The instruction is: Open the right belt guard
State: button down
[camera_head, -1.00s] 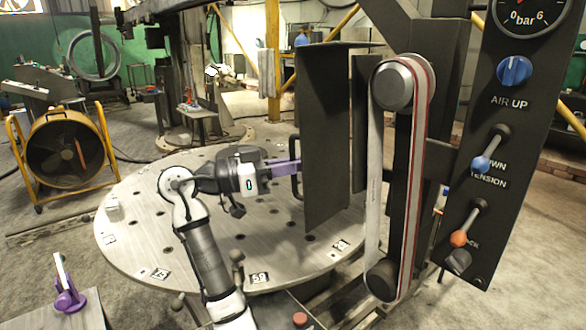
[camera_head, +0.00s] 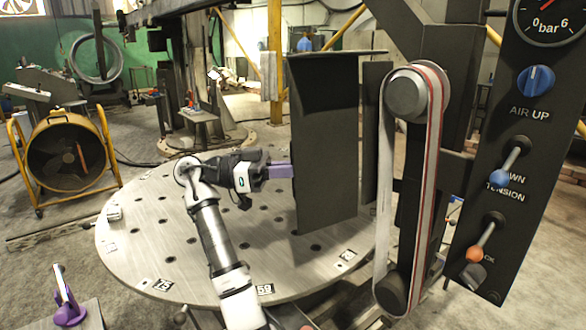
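The belt guard (camera_head: 326,150) is a dark grey upright panel with a bent top edge, standing swung out to the left of the belt. The belt (camera_head: 432,170), pale with a red stripe, runs exposed around an upper pulley (camera_head: 406,94) and a lower pulley (camera_head: 392,294). My gripper (camera_head: 282,171) is at the panel's left edge, its purple fingers pointing right. The fingertips end at or behind that edge, and the guard's handle is hidden, so their grip cannot be seen.
A control panel (camera_head: 525,130) with a gauge, blue knob and two levers stands at the right. A round perforated table (camera_head: 150,240) lies under my arm. A drum fan (camera_head: 68,158) stands at the left. A purple-based lever (camera_head: 68,312) is at lower left.

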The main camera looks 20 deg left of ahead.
jog(key=shift+d, duration=0.1)
jog(key=c, duration=1.6)
grip_release()
jog(key=b+v, duration=0.2)
jog(key=v, duration=1.1)
jog(key=shift+s+a+f+b, duration=0.1)
jog(key=shift+a+f+b, duration=0.05)
jog(key=shift+a+b, duration=0.2)
